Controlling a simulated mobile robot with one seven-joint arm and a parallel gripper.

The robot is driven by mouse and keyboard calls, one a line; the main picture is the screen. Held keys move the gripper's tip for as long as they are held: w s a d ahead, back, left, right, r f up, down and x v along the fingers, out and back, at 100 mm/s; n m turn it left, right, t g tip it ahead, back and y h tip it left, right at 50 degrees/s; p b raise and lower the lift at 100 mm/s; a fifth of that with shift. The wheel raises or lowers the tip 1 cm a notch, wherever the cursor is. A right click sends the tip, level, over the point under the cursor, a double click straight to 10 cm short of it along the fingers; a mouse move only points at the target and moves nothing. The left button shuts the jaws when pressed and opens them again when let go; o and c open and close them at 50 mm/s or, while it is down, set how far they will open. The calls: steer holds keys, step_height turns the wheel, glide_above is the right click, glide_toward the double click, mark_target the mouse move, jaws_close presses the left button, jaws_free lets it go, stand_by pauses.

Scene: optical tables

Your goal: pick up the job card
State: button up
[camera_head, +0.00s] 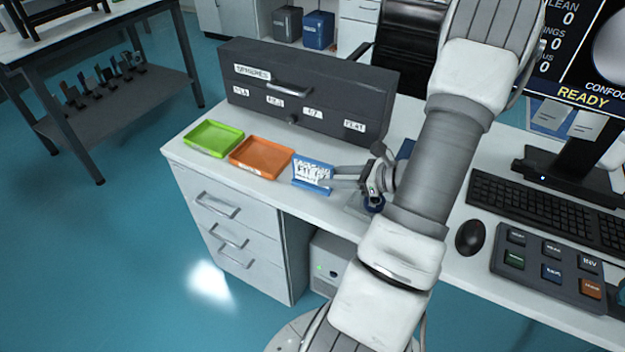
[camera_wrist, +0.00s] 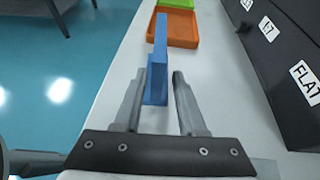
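The job card (camera_head: 312,172) is a small blue-framed card with white print, standing upright on the white desk. In the wrist view a blue upright piece (camera_wrist: 159,60), seen edge-on, appears to be the same card in its blue frame. My gripper (camera_head: 335,177) is low over the desk, just right of the card, with its fingers pointing at it. In the wrist view my gripper (camera_wrist: 159,78) is open. The near end of the blue piece shows between the fingers, close to the left one, with a gap to the right one. Whether the left finger touches it I cannot tell.
An orange tray (camera_head: 261,157) and a green tray (camera_head: 213,138) lie left of the card. A dark drawer box (camera_head: 310,90) with labels stands behind. A keyboard (camera_head: 545,210), mouse (camera_head: 470,238) and button panel (camera_head: 553,266) are to the right. The desk's front edge is near.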

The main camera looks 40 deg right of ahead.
mark_target(294, 175)
steer(key=x, duration=0.1)
steer(key=b+x, duration=0.1)
steer(key=x, duration=0.3)
steer(key=shift+w+a+r, duration=0.15)
steer(key=shift+a+r, duration=0.15)
jaws_close()
